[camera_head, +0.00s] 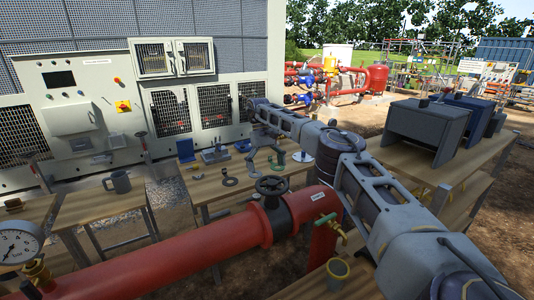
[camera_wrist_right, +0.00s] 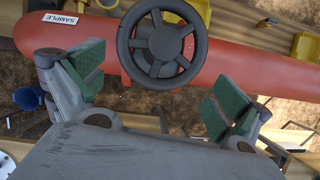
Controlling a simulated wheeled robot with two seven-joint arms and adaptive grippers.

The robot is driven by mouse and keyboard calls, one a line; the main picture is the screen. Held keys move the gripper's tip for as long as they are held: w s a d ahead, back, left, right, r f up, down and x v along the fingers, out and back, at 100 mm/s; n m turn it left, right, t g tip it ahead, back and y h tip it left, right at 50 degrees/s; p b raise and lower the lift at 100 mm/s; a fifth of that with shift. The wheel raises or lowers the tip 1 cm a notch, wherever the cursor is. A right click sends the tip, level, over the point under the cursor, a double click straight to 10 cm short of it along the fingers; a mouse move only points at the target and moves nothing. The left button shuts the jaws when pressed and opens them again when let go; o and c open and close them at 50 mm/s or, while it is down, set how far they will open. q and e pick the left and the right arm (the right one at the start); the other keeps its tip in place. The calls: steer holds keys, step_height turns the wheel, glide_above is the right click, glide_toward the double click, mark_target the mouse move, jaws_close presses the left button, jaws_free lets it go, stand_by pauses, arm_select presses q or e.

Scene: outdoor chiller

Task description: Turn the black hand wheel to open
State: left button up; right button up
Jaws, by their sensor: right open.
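The black hand wheel (camera_head: 271,186) sits on top of the red pipe (camera_head: 200,245), near its flanged right part, in the head view. In the right wrist view the wheel (camera_wrist_right: 162,45) shows face-on with its spokes and hub, above centre. My right gripper (camera_head: 267,158) hangs just above and behind the wheel in the head view. In the wrist view its two green-padded fingers (camera_wrist_right: 155,90) are spread wide, with nothing between the pads. The wheel lies beyond the fingertips, apart from them. My left gripper is not in view.
A pressure gauge (camera_head: 18,245) stands at the left end of the pipe. A brass tap with a green handle (camera_head: 325,219) is at the pipe's right. A grey control cabinet (camera_head: 75,115) stands farther back.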

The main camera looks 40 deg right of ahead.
step_height(320, 180, up, 6)
stand_by(1.1)
stand_by(0.4)
